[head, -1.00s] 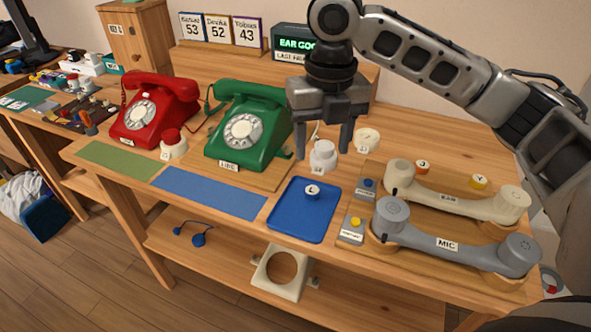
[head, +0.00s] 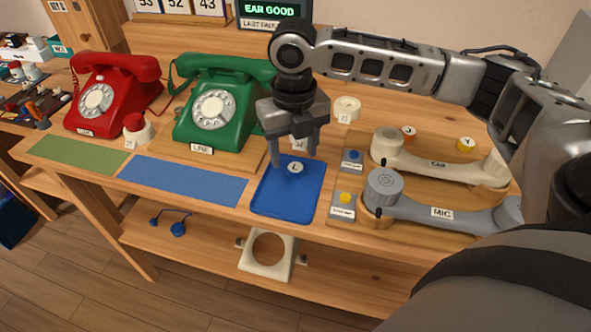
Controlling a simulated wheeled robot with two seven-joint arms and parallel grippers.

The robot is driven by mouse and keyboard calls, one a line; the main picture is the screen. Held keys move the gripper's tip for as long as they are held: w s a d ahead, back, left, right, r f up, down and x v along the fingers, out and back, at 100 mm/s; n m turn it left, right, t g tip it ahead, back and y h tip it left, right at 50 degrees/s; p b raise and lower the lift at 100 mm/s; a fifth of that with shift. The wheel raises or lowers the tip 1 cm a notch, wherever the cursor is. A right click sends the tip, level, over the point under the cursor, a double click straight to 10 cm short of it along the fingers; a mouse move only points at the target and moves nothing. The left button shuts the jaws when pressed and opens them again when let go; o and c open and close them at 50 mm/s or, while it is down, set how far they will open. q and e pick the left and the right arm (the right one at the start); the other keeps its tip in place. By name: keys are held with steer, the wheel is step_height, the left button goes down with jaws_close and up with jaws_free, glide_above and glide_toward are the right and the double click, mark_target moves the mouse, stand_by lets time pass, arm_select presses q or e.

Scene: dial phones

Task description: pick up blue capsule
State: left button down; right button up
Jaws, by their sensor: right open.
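The blue capsule (head: 295,169), a small round piece with a white top marked L, sits in the blue tray (head: 268,205) near its far side. Its blue side is hard to make out at this size. My right gripper (head: 294,160) is open and points down over the tray's far part. Its two fingers show on the left and right of the capsule, and nothing is held between them. I cannot tell how far above the tray the fingertips are. My left gripper is not in view.
A green phone (head: 222,105) stands close on the left, a red phone (head: 108,95) farther left. A grey handset (head: 440,208) and a cream handset (head: 440,165) lie right. A blue mat (head: 182,181) is bare. A white round part shows partly behind the gripper.

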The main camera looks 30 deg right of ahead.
mark_target(296, 167)
steer(key=f, duration=0.4)
steer(key=shift+w+d, duration=0.1)
steer(key=shift+d, duration=0.2)
steer(key=c, duration=1.1)
